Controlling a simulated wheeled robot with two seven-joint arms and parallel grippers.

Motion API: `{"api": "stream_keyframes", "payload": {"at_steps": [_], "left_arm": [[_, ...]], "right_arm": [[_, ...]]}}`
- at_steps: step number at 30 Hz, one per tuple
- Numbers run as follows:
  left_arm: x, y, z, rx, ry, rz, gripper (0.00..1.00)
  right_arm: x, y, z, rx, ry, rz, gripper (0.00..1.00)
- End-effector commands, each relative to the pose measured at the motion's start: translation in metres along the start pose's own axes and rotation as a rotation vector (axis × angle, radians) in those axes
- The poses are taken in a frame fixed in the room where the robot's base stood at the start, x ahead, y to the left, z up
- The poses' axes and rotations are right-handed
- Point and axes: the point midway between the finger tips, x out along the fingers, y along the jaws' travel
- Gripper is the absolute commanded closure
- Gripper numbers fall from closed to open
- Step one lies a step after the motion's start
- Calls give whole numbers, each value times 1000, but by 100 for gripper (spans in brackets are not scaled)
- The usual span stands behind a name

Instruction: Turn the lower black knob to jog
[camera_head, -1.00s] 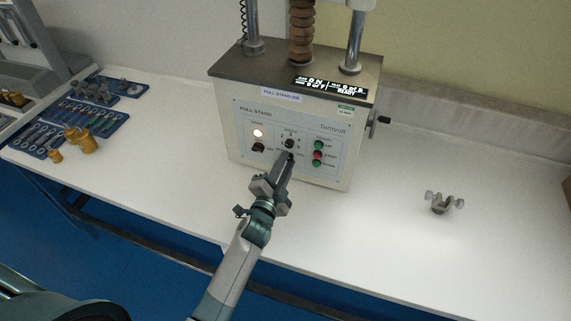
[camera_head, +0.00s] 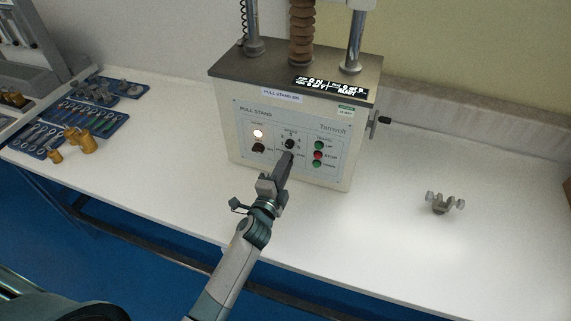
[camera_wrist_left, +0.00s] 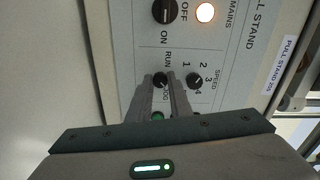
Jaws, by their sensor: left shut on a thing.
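The pull stand (camera_head: 240,150) stands on the white bench. Its lower black knob (camera_wrist_left: 160,79), with RUN and JOG lettering beside it, shows between my left gripper's fingertips in the left wrist view. My left gripper (camera_head: 289,156) reaches the panel from below and is shut on this knob; in the head view the gripper covers it. The knob's pointer direction cannot be made out. The speed knob (camera_head: 289,144) sits just above it; it also shows in the left wrist view (camera_wrist_left: 195,81), beside a finger. My right gripper is not in view.
The mains knob (camera_head: 258,147) and lit lamp (camera_head: 258,134) are left of the speed knob. Green and red travel buttons (camera_head: 318,156) are to the right. A metal clamp piece (camera_head: 440,204) lies at right. Blue tool trays (camera_head: 104,118) are at left. The front bench area is clear.

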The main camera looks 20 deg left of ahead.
Motion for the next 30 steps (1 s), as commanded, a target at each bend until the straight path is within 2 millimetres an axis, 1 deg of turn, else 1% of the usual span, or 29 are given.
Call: {"api": "stream_keyframes", "payload": {"at_steps": [3, 4, 5, 6, 16, 20, 23, 26, 30], "left_arm": [[0, 1, 0, 0, 0, 1, 100], [0, 1, 0, 0, 0, 1, 75], [0, 1, 0, 0, 0, 1, 68], [0, 1, 0, 0, 0, 1, 63], [-1, 1, 0, -1, 0, 1, 63], [-6, 2, 0, -1, 0, 2, 63], [-15, 2, 0, 0, 1, 1, 63], [-28, 3, 0, 0, 1, 1, 63], [-52, 4, 0, 0, 1, 2, 63]], "right_arm": [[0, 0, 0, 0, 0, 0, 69], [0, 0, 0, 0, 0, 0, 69], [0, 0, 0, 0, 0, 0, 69], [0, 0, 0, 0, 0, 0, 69], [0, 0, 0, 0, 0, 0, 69], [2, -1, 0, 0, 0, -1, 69], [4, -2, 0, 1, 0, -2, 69], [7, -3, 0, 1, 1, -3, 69], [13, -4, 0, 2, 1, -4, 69]]}}
